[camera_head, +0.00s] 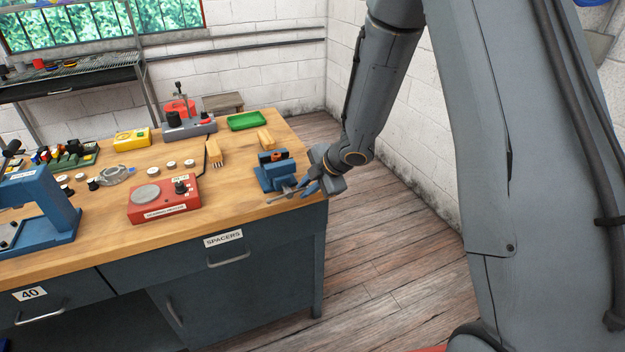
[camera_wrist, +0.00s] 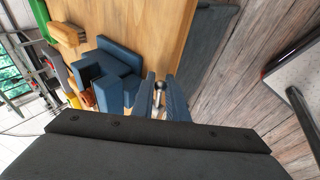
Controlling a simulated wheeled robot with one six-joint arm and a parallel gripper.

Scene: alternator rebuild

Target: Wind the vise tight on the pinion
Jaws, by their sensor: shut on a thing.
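The blue vise (camera_head: 274,176) stands at the right front corner of the workbench; it also shows in the wrist view (camera_wrist: 122,68). A small dark and orange piece (camera_head: 273,156) sits at the vise's jaws and may be the pinion; I cannot tell how tightly it is held. A thin metal handle bar (camera_head: 281,197) crosses the vise's front end. My gripper (camera_head: 309,186) is at this end, just past the bench edge. In the wrist view my blue fingers (camera_wrist: 159,98) are shut on the handle, whose round metal end shows between them.
A red device with a round plate (camera_head: 151,195) stands left of the vise. A wooden brush (camera_head: 215,152), a yellow box (camera_head: 132,139) and a green tray (camera_head: 247,121) lie farther back. A blue press (camera_head: 45,205) is at far left. Open floor lies right of the bench.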

